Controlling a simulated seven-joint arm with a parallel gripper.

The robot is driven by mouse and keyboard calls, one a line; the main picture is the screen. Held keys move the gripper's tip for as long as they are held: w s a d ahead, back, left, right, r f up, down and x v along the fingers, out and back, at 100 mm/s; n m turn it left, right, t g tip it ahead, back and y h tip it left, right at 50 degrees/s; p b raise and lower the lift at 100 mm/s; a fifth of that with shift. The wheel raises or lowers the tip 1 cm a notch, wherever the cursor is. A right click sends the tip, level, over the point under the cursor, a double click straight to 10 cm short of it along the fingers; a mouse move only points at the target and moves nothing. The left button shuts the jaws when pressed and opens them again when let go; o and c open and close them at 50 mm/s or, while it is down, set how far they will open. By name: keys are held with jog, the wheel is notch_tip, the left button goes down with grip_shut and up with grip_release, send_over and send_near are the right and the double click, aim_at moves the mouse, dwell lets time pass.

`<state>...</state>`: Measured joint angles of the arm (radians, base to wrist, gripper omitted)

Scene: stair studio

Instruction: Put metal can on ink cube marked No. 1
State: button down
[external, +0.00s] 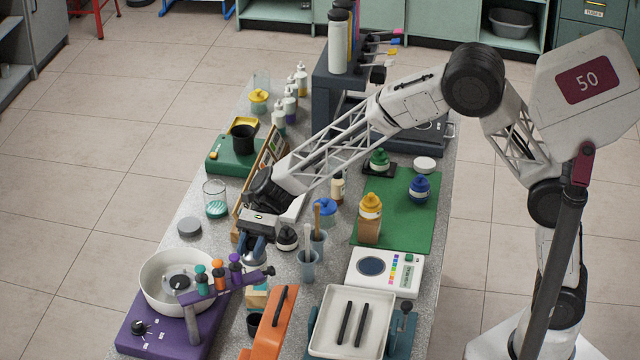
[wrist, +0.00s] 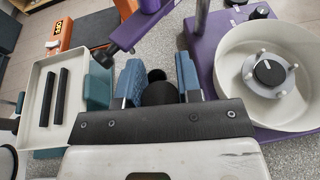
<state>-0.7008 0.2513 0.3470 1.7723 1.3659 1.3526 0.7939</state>
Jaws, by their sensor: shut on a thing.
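My gripper (external: 254,258) is above the near-left part of the table, beside the white bowl. In the wrist view its blue fingers (wrist: 158,82) are closed on the sides of a dark, round-ended thing (wrist: 160,94). I cannot tell for certain that this is the metal can; in the external view the gripper hides it. A small tan block with a pale teal side (external: 258,297) stands below and nearer the camera, partly hidden by the purple arm. No number is readable on any block. Another wooden block (external: 369,232) carries a yellow ink bottle on the green mat.
The purple machine's bowl (external: 158,290) and its arm with coloured knobs (external: 225,280) stand close to my gripper. An orange device (external: 270,325), a black cup (external: 254,323), a white tray (external: 352,295) and clear cups (external: 308,265) crowd nearby. A flat grey disc (external: 189,228) lies left.

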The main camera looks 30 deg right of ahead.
aim_at(249, 263)
jog(key=shift+f, duration=1.75)
jog(key=shift+f, duration=0.15)
jog(key=c, duration=0.8)
grip_release()
jog(key=shift+r, duration=0.2)
jog(key=v, duration=1.2)
